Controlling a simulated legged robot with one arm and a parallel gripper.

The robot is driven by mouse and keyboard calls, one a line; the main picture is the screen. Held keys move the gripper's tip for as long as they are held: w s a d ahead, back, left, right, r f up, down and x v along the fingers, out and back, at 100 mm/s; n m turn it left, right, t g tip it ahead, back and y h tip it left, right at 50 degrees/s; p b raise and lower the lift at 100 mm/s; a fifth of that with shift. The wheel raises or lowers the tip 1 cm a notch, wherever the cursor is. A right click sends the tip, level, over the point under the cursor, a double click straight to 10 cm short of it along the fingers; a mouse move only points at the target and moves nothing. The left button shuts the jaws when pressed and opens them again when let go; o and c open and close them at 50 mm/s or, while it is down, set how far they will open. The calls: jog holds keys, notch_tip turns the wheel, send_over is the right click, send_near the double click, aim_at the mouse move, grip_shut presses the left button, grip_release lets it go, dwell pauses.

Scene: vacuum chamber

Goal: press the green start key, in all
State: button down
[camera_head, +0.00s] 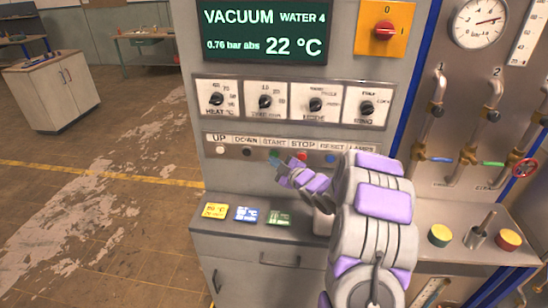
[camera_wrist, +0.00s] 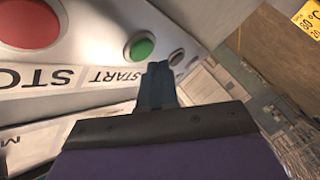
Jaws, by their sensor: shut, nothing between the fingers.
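The green start key (camera_wrist: 140,46) is a round button on the control panel, beside the printed word START in the wrist view. In the head view the green key (camera_head: 274,153) sits in the button row, partly hidden by my gripper's tip. My gripper (camera_head: 280,165) is in front of that row. Its fingers (camera_wrist: 160,66) are shut and empty, with the tips close beside the green key. In the wrist view a small gap shows between the tips and the key; I cannot tell the depth between them.
The red stop key (camera_wrist: 30,22) is a neighbour of the green key. A dark key (camera_wrist: 176,57) lies on its other side. Knobs (camera_head: 265,103) sit above the row. Coloured cards (camera_head: 215,211) lie on the ledge below. Pipes and valves (camera_head: 492,120) stand to the right.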

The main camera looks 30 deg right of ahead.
jog(key=s+a+b, duration=0.1)
jog(key=s, duration=0.1)
jog(key=s+a+b, duration=0.2)
dwell(0.7)
dwell(0.6)
jog(key=s+a+m+g+h, duration=0.1)
jog(key=s+a+m+g, duration=0.3)
jog(key=s, duration=1.2)
jog(key=s+a+r+m+g+h, duration=0.1)
jog(key=s+a+m+g, duration=0.3)
jog(key=s, duration=1.2)
jog(key=s+a+m+g+h, duration=0.1)
jog(key=s+a+m+g, duration=0.3)
jog(key=s+a+g, duration=0.6)
jog(key=s, duration=0.5)
jog(key=shift+s+a+r+g+h, duration=0.2)
jog(key=shift+s+a+g+h, duration=0.1)
jog(key=shift+s+a, duration=0.1)
